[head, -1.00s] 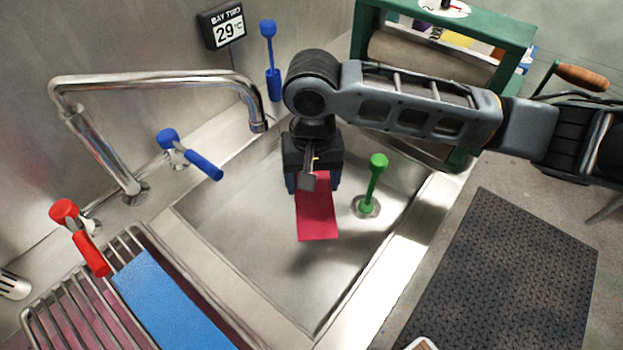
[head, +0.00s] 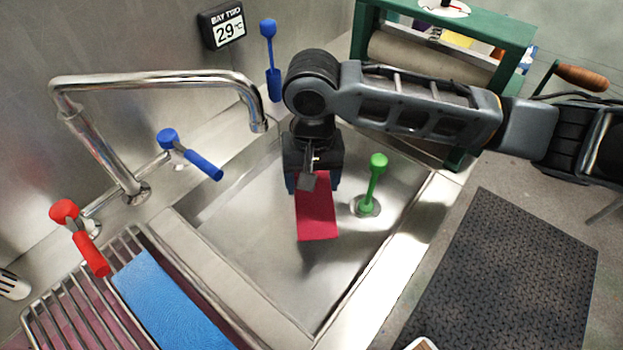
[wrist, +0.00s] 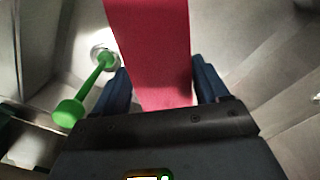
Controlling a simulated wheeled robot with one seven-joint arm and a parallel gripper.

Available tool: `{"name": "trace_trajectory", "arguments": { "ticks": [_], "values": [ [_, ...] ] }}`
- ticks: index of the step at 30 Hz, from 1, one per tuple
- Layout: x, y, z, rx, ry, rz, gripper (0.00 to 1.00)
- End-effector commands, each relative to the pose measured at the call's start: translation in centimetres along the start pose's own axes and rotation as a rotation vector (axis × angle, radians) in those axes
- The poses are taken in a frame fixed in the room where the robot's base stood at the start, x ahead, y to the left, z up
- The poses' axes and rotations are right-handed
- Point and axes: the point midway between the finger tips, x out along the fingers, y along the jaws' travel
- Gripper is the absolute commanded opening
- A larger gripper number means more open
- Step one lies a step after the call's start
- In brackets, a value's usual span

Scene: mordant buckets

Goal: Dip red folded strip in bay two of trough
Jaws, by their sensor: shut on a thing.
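The red folded strip (head: 317,215) hangs from my gripper (head: 314,186) over the steel bay (head: 270,250) of the trough that has the green-handled plug. In the wrist view the strip (wrist: 152,45) runs out from between the two blue fingers of my gripper (wrist: 160,88). My gripper is shut on its near end. The strip hangs down into the bay area; I cannot tell whether its lower end touches the bottom or any liquid. A display (head: 222,25) on the back wall reads "BAY TWO" and 29.
The green plug handle (head: 376,180) stands upright just right of the strip. A chrome faucet (head: 150,78) arches at the left. A blue strip (head: 170,300) lies on a rack (head: 75,312) at lower left. A green-framed roller device (head: 440,60) stands behind my arm.

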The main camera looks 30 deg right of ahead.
Motion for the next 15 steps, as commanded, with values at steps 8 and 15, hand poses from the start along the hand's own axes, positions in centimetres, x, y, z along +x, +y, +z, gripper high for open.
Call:
{"name": "trace_trajectory", "arguments": {
  "ticks": [8,15],
  "values": [
    [-0.02,0.0,-0.01,0.0,0.0,0.0,0.45],
    [-0.65,-0.02,-0.03,0.0,0.0,-0.001,0.45]
  ]
}}
